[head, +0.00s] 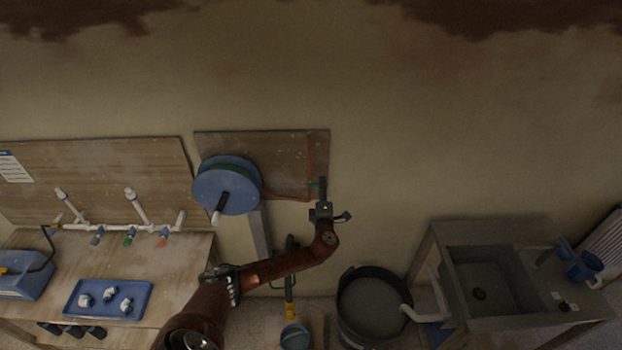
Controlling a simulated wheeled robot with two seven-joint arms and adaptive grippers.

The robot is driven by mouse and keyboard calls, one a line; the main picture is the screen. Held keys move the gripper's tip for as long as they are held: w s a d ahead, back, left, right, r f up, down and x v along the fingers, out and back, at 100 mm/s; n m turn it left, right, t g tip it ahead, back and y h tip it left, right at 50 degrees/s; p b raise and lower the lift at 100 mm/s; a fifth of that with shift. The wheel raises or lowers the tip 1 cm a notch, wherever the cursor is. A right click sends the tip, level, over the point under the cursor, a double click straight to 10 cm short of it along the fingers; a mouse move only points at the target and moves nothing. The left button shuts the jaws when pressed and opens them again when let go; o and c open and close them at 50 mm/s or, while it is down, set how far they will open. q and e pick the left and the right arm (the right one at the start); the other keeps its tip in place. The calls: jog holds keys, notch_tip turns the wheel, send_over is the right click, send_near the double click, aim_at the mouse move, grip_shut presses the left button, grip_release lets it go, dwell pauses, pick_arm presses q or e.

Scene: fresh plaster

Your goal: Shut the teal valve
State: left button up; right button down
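A small teal valve (313,184) sits on the copper pipe on the wooden wall board, right of the blue hose reel. It is tiny and dim, and my gripper partly hides it, so I cannot tell its handle's position. My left arm reaches up from the bottom of the head view. My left gripper (322,186) is right at the valve, its fingers pointing up the picture. The fingers look close together, but I cannot tell whether they are shut or touch the valve. My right gripper is not in view.
The blue hose reel (227,186) with a crank stands close left of my gripper. A workbench (180,275) with white pipes and a blue tray (108,299) is at left. A black tub (347,315) and a grey sink (465,310) are at lower right. The upper right wall is bare.

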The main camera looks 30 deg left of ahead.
pick_arm(q)
jog(key=v, duration=1)
jog(key=shift+s, duration=0.25)
jog(key=shift+r, duration=0.1)
